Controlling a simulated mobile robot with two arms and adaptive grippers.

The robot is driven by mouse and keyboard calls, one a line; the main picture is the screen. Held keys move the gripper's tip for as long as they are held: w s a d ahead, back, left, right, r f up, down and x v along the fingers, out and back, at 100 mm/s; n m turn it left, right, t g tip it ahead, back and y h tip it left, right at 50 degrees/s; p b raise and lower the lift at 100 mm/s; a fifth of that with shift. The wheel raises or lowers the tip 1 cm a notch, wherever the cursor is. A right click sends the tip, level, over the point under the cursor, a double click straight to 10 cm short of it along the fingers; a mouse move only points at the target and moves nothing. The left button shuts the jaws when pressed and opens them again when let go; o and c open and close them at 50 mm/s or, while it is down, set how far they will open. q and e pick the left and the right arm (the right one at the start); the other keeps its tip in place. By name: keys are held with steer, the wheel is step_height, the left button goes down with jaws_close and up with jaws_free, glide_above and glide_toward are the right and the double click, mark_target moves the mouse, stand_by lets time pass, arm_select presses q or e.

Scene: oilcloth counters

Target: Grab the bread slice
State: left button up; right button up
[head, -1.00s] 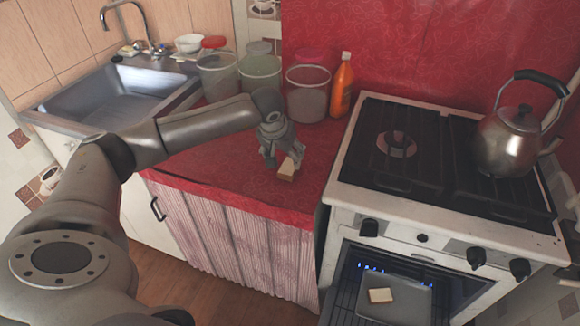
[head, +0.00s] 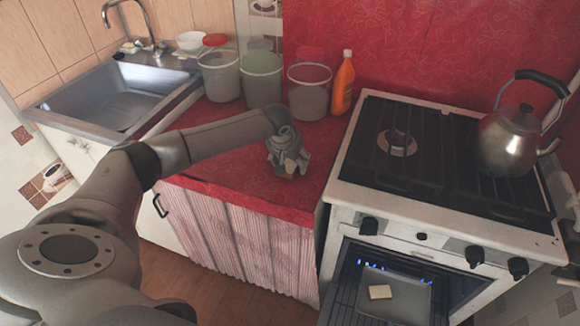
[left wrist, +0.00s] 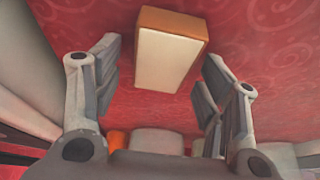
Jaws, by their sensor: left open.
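One bread slice (left wrist: 168,58), pale with a brown crust, lies on the red counter. In the left wrist view it shows at the top centre, just beyond and partly between the spread fingers. My left gripper (head: 288,165) is open over the counter's front part, and its fingers hide most of this slice in the head view. In the left wrist view the fingers (left wrist: 160,85) stand apart on both sides, with no clear contact with the bread. A second slice (head: 380,292) lies on a tray (head: 409,298) in the open oven. My right gripper is not in view.
Several lidded buckets (head: 262,76) and an orange bottle (head: 343,83) stand along the back of the red counter (head: 225,150). The stove (head: 350,160) with a kettle (head: 510,141) is on the right. A sink (head: 110,98) is on the left.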

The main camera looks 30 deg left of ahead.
arm_select(q)
steer(key=shift+f+b, duration=0.25)
steer(key=shift+b, duration=0.1)
stand_by(0.4)
steer(key=shift+s, duration=0.15)
steer(key=c, duration=0.9)
